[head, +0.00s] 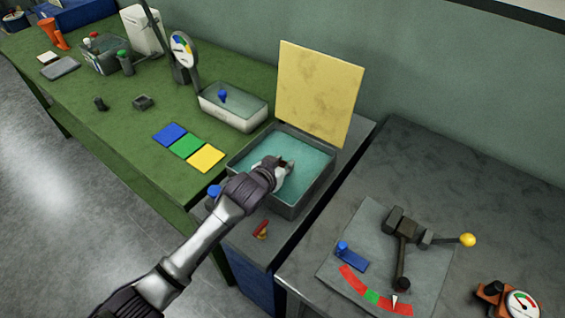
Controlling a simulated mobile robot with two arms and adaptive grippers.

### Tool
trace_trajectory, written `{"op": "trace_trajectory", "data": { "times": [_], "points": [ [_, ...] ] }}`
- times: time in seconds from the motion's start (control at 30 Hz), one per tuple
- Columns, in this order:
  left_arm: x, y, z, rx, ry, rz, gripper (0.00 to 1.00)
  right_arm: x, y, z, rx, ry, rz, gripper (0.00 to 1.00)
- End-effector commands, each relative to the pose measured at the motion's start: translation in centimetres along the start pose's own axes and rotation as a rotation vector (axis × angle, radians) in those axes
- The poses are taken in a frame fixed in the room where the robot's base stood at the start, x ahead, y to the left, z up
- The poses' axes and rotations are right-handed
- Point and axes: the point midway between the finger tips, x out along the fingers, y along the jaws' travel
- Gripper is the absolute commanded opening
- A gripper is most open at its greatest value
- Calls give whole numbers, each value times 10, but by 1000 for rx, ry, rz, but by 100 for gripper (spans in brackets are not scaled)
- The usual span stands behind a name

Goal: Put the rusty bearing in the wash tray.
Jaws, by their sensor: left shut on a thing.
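The wash tray (322,186) is a grey box with teal inside and its pale yellow lid (318,95) standing up at the back. My left gripper (280,169) reaches in from the lower left and is over the tray's inside. My right gripper is out of view.
A white bin (232,111) with a blue-handled item stands behind the tray on the green bench (130,140). Blue, green and yellow squares (187,146) lie nearby. A red-handled item (262,229) is in front. The grey bench (420,170) at right holds a lever fixture (402,240) and gauge (521,305).

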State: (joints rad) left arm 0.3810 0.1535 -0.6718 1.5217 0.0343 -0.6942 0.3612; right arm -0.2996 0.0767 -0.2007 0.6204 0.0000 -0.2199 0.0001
Motion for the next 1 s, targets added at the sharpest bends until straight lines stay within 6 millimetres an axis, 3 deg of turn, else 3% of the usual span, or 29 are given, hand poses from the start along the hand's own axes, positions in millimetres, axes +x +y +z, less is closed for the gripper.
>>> {"op": "trace_trajectory", "data": {
  "times": [0.03, 0.17, 0.47, 0.63, 1.0],
  "points": [
    [0, 0, 0, -1, -1, 0, 30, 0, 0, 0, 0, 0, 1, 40],
    [0, 0, 1, 0, -2, 0, 52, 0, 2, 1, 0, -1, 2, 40],
    [-1, 0, 0, 0, -1, 0, 52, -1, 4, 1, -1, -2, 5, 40],
    [-9, 0, -13, 1, 0, 1, 52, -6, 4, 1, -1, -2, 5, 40],
    [-88, 0, -10, -1, 0, 1, 52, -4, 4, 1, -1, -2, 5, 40]
  ]
}}
